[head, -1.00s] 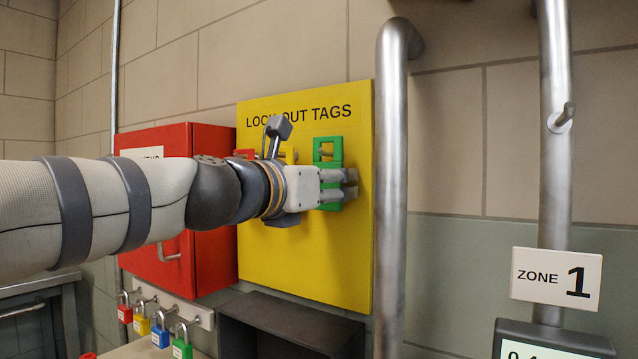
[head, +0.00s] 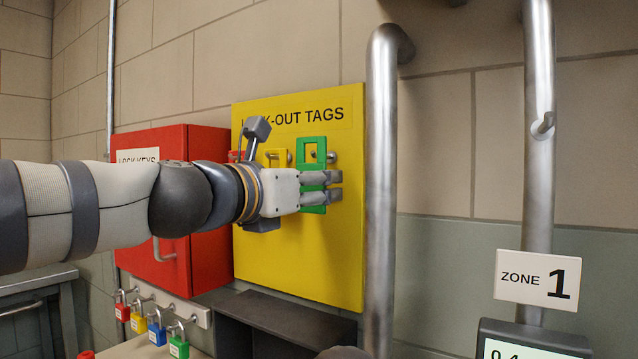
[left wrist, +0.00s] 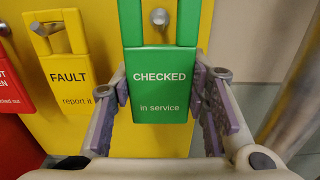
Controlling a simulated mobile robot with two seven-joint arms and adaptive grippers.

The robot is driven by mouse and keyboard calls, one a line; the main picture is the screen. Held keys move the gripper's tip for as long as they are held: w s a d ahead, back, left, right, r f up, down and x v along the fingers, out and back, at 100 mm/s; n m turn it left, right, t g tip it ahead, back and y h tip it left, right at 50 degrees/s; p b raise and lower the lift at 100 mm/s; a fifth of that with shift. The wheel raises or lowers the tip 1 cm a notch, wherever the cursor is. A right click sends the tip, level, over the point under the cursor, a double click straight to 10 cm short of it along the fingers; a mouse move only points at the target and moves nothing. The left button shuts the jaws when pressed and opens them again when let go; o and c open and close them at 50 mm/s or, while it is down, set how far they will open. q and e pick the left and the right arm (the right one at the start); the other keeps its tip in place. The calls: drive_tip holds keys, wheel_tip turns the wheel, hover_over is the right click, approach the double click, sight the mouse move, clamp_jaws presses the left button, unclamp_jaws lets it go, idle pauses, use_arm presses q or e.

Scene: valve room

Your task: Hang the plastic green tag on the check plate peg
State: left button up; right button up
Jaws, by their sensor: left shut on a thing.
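The green tag (head: 313,200) reads "CHECKED in service" in the left wrist view (left wrist: 160,95). It hangs upright between the fingers of my left gripper (head: 336,187), which is shut on it in front of the yellow lock-out tags board (head: 300,265). In the wrist view a round peg end (left wrist: 159,16) shows through the tag's top opening. In the head view a board peg (head: 331,157) shows just right of the tag, so the tag looks apart from it. Another peg (head: 545,123) sticks out of the right-hand pipe. No peg is labelled as the check plate's.
The yellow FAULT tag (left wrist: 70,80) hangs close at the left. A red key box (head: 215,230) stands left of the board and a thick vertical pipe (head: 381,220) to its right. A ZONE 1 sign (head: 537,283) and a dark shelf (head: 280,320) are lower down.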

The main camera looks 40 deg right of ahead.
use_arm(q)
drive_tip(key=shift+p+v, duration=0.3)
drive_tip(key=shift+v, duration=2.25)
